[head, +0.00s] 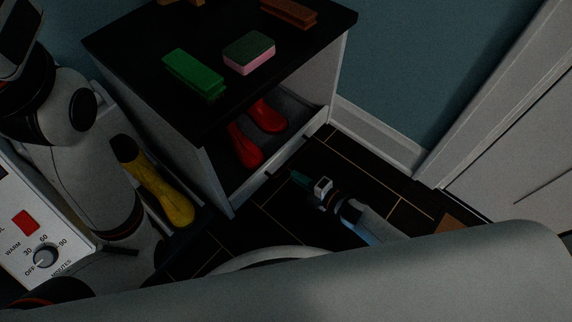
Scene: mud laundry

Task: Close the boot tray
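The boot tray (290,154) is a low tray with a pale front edge, at the bottom of a black-topped white cabinet (322,82). Two red boots, one in front (244,148) and one behind (267,116), stand in it. Small dark handle parts show on the front edge. From this steep angle I cannot tell how far the tray sticks out. My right gripper (298,178) is low over the floor, just in front of the tray's front edge, with its tips toward it. Contact and finger opening are unclear. My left arm fills the left side; its gripper does not show.
A green brush (194,74), a green-and-pink sponge (249,53) and a brown brush (289,12) lie on the cabinet top. A yellow boot (166,190) stands left of the cabinet, near a white appliance panel (33,235). Dark floor lies right; a white door (520,150) bounds it.

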